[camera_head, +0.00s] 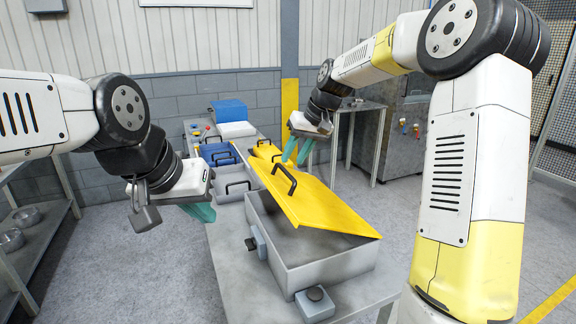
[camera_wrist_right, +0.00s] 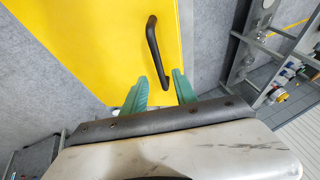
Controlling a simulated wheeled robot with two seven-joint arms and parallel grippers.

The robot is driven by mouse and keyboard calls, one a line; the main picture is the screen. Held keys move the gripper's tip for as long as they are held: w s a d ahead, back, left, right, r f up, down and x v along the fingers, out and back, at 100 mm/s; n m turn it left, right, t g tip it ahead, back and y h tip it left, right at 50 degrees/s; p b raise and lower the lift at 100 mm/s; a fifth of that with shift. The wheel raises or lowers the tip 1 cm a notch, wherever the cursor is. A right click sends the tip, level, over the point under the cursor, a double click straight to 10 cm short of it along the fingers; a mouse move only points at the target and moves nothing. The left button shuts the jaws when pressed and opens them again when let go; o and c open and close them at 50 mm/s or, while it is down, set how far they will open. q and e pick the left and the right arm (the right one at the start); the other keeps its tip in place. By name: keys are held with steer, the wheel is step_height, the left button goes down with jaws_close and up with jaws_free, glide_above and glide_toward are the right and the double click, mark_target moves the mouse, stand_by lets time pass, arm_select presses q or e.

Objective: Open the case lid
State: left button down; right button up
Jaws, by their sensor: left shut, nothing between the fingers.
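The grey case (camera_head: 325,262) stands on the bench with its yellow lid (camera_head: 322,208) partly open. The lid is tilted, its left side raised and its right side near the rim; the dark interior shows beneath. A black handle (camera_head: 284,180) sits on the lid; it also shows in the right wrist view (camera_wrist_right: 152,45). My right gripper (camera_head: 297,158) is open at the lid's far end. In the right wrist view its teal fingers (camera_wrist_right: 159,84) are apart near one handle end; contact is unclear. My left gripper (camera_head: 206,214) is shut and empty, left of the case.
Behind the case are grey and blue bins (camera_head: 217,154) and a blue-and-white box (camera_head: 232,112). A metal shelf (camera_head: 40,235) stands at left. Open floor lies right of the bench.

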mark_target(289, 187)
steer(key=shift+x, duration=2.1)
jaws_close()
